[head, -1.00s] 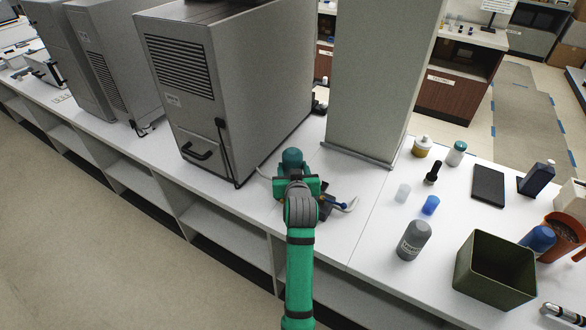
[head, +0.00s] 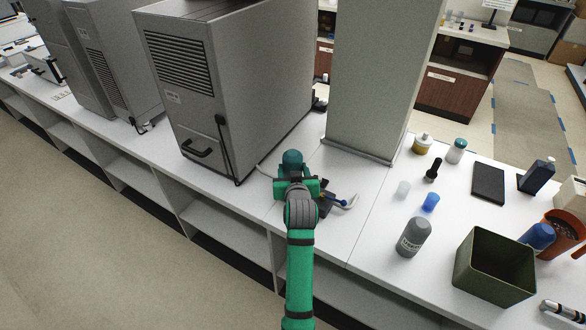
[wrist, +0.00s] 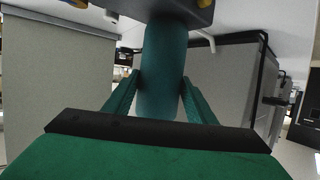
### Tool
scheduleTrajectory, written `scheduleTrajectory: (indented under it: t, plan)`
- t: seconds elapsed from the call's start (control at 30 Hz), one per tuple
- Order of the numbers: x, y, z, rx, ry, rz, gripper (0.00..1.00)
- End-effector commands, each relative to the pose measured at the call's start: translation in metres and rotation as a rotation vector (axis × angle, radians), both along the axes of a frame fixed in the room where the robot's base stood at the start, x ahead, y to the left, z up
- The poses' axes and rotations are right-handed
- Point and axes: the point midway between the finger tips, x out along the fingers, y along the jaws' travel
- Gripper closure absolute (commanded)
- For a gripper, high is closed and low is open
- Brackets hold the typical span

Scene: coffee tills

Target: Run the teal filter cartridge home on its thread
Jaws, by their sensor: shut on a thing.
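The teal filter cartridge (wrist: 165,60) is a smooth cylinder between my gripper's fingers in the wrist view. My gripper (wrist: 160,95) is shut on it, one green finger on each side. The cartridge's far end meets a dark block (wrist: 175,10) with yellow parts at the top of the wrist view. How far the thread is engaged is hidden. In the head view, the cartridge's rounded teal end (head: 292,159) shows just beyond my gripper (head: 296,184).
A large grey machine (head: 225,90) stands close on the left, and a grey column (head: 375,80) rises behind. Bottles, a grey canister (head: 413,238) and a dark green bin (head: 495,268) stand on the right counter. The counter front edge is close below my arm.

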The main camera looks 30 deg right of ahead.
Motion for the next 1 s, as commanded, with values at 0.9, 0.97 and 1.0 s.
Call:
scheduleTrajectory:
  t: [0.9,0.97,1.0]
  plan:
    - [-0.006,0.003,-0.005,0.001,0.002,0.000,0.31]
    - [-0.012,0.006,-0.005,0.000,0.001,0.000,0.31]
    - [-0.016,0.007,-0.005,0.000,0.000,0.000,0.31]
